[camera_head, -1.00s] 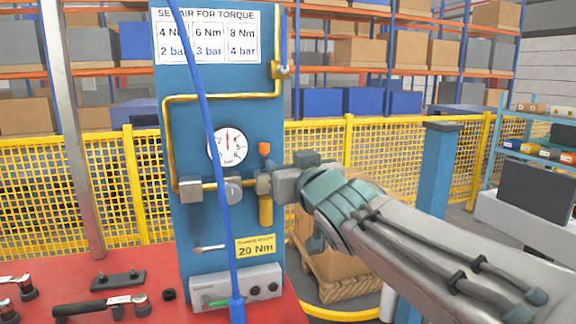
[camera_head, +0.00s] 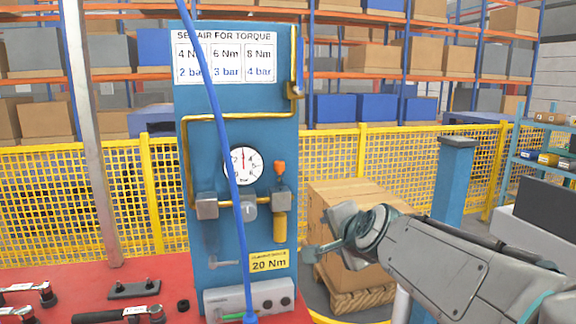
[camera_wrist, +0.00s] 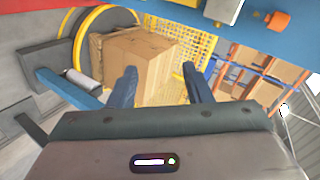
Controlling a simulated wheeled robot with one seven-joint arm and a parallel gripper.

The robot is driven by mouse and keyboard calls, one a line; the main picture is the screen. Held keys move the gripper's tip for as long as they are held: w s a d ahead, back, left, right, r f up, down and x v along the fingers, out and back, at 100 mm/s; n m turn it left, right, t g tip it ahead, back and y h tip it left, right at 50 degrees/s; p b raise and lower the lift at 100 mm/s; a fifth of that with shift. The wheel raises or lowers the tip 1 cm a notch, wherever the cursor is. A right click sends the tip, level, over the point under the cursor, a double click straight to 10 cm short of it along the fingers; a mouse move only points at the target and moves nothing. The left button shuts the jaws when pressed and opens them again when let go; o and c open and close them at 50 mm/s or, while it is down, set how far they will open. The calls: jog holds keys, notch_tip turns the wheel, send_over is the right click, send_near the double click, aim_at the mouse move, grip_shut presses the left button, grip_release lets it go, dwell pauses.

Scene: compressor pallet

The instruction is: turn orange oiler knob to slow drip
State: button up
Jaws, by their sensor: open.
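The orange oiler knob (camera_head: 280,168) sits on top of the oiler, whose yellow bowl (camera_head: 280,227) hangs below the brass pipe on the blue panel (camera_head: 220,100). The knob also shows in the wrist view (camera_wrist: 278,20), at the top right. My gripper (camera_head: 312,253) is right of and below the oiler in the head view, apart from it. Its two fingers stand apart with nothing between them in the wrist view (camera_wrist: 160,88). The pressure gauge (camera_head: 243,165) is left of the knob. The exact knob setting is too small to tell.
A blue hose (camera_head: 222,130) hangs in front of the panel. A red table (camera_head: 120,270) carries tools at lower left. Cardboard boxes (camera_head: 350,205) on a pallet stand behind my gripper. A blue post (camera_head: 455,185) and yellow fence (camera_head: 335,155) are behind.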

jog(key=m, duration=0.2)
jog(key=m+t+y+p, duration=0.2)
jog(key=m+y+p, duration=0.2)
jog(key=m+y, duration=0.7)
send_near(282, 170)
jog(key=w+a+m+h, duration=0.1)
jog(key=w+a, duration=0.1)
jog(key=w+a+r+m+h+p, duration=0.1)
jog(key=w+a, duration=0.1)
jog(key=w+a+m+h, duration=0.1)
jog(key=w+a, duration=0.1)
jog(key=shift+w+a+r, duration=0.1)
jog(key=shift+a+r, duration=0.05)
jog(key=shift+r, duration=0.2)
grip_shut()
